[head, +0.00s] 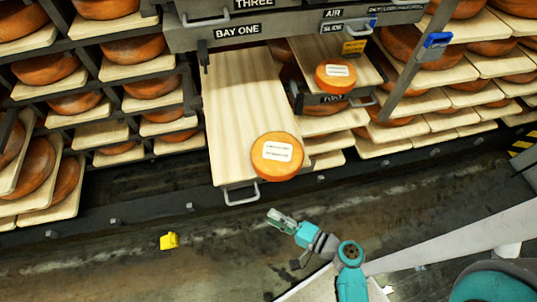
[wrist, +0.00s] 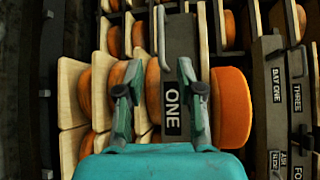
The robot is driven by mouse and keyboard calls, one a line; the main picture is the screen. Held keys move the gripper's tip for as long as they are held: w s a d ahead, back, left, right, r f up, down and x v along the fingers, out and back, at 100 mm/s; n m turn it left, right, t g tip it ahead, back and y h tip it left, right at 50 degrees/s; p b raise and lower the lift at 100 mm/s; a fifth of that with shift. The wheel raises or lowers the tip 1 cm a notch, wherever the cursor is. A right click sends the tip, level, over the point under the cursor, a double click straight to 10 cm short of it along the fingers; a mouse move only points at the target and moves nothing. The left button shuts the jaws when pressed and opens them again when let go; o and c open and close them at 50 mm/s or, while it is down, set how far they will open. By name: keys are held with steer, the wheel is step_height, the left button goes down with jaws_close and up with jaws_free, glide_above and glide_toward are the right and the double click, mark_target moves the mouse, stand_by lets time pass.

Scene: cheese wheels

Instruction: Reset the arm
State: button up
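My gripper (head: 281,217) is at the end of my teal arm, in front of and below the pulled-out bay one board (head: 235,110) in the head view. In the wrist view, my gripper (wrist: 160,88) has its two fingers spread apart with nothing held between them. A dark label panel reading ONE (wrist: 172,107) shows beyond the gap. An orange cheese wheel (head: 277,170) with a white label sits at the front right corner of the board, apart from my gripper. An orange wheel (wrist: 232,108) shows right of the fingers in the wrist view.
A second labelled wheel (head: 335,85) sits on a shorter pulled-out board to the right. Racks of cheese wheels on boards fill the back. A metal handle (head: 241,196) juts from the bay one board's front. A yellow object (head: 169,241) lies on the otherwise open floor at left.

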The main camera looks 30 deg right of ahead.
steer(key=s+f+n+g+h, duration=0.2)
steer(key=s+n+g+h, duration=0.3)
steer(key=s, duration=0.8)
steer(key=s+d+r+n+t+h, duration=0.1)
steer(key=r+n, duration=0.3)
steer(key=r, duration=0.5)
steer(key=s+d+r+n+t+h, duration=0.1)
steer(key=s+r+n+t, duration=0.3)
steer(key=r, duration=0.5)
steer(key=shift+d+r+n+t+h, duration=0.25)
steer(key=shift+n+t+h, duration=0.05)
steer(key=shift+n, duration=0.2)
